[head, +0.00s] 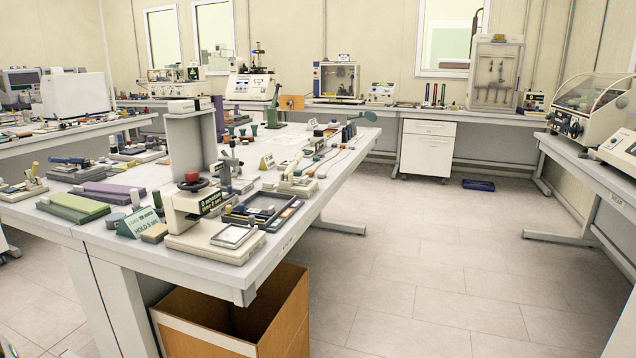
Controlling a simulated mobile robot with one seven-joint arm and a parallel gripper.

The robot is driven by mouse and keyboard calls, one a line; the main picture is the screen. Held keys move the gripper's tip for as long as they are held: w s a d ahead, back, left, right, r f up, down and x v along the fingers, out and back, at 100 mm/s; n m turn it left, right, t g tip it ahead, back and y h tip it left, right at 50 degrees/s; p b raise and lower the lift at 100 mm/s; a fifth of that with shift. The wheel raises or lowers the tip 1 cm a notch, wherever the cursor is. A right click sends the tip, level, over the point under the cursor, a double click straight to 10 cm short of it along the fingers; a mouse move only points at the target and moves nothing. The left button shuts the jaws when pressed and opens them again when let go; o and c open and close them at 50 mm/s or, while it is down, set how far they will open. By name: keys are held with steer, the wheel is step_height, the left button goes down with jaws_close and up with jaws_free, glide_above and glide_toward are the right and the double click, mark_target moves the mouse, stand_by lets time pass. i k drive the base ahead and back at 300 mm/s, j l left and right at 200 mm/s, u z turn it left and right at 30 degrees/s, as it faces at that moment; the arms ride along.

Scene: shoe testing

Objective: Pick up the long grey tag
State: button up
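I cannot make out a long grey tag for certain; the small items on the benches are too small and crowded to tell. The nearest workbench (268,268) stands at left and centre, crowded with shoe-testing tools and small parts. A black tray (262,209) with small items lies near its right edge. My gripper is not in view.
A cream press (197,212) with a black knob and a green sign (139,223) stand near the front corner. An open cardboard box (286,318) sits below. A blue tray (479,185) lies on the far floor. The tiled floor (440,260) at centre right is clear.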

mark_target(305, 180)
steer(key=u, duration=0.15)
steer(key=i+l+u, duration=0.25)
steer(key=i+l, duration=0.25)
steer(key=i+l+u, duration=0.15)
steer(key=l, duration=0.3)
steer(key=i+l+u, duration=0.15)
steer(key=i+l, duration=0.2)
steer(key=i+l+u, duration=0.1)
steer(key=l, duration=0.3)
steer(key=i+l+u, duration=0.15)
steer(key=i+l, duration=0.15)
steer(key=i+l+u, duration=0.15)
steer(key=l, duration=0.4)
steer(key=i+l+u, duration=0.1)
steer(key=l, duration=0.35)
steer(key=i, duration=0.55)
